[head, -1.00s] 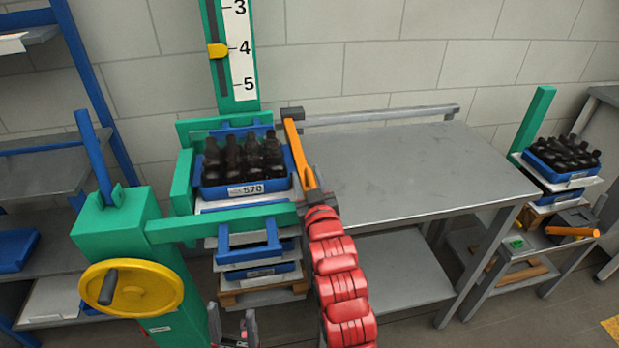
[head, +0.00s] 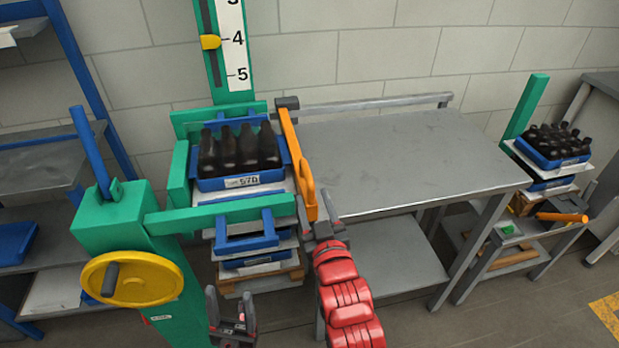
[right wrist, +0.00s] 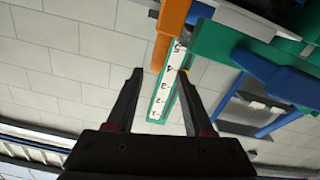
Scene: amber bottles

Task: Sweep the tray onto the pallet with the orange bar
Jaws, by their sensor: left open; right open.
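The blue tray (head: 240,182), labelled 570, holds several dark bottles (head: 238,148) and sits on a stack inside the green lift frame. The orange bar (head: 293,155) runs along the tray's right side, at the grey table's left edge. It also shows in the right wrist view (right wrist: 172,25). My right gripper (head: 317,210) is open by the bar's near end, with nothing seen between its fingers in the right wrist view (right wrist: 160,76). My left gripper (head: 231,310) is open and empty, low in front of the stack. A wooden pallet (head: 262,284) shows under this stack.
The grey table (head: 400,160) is bare, with a rail (head: 370,103) along its back. At the right, another blue tray of bottles (head: 555,163) tops a stack beside a green post (head: 524,105). A yellow handwheel (head: 145,280) and green lift stand front left.

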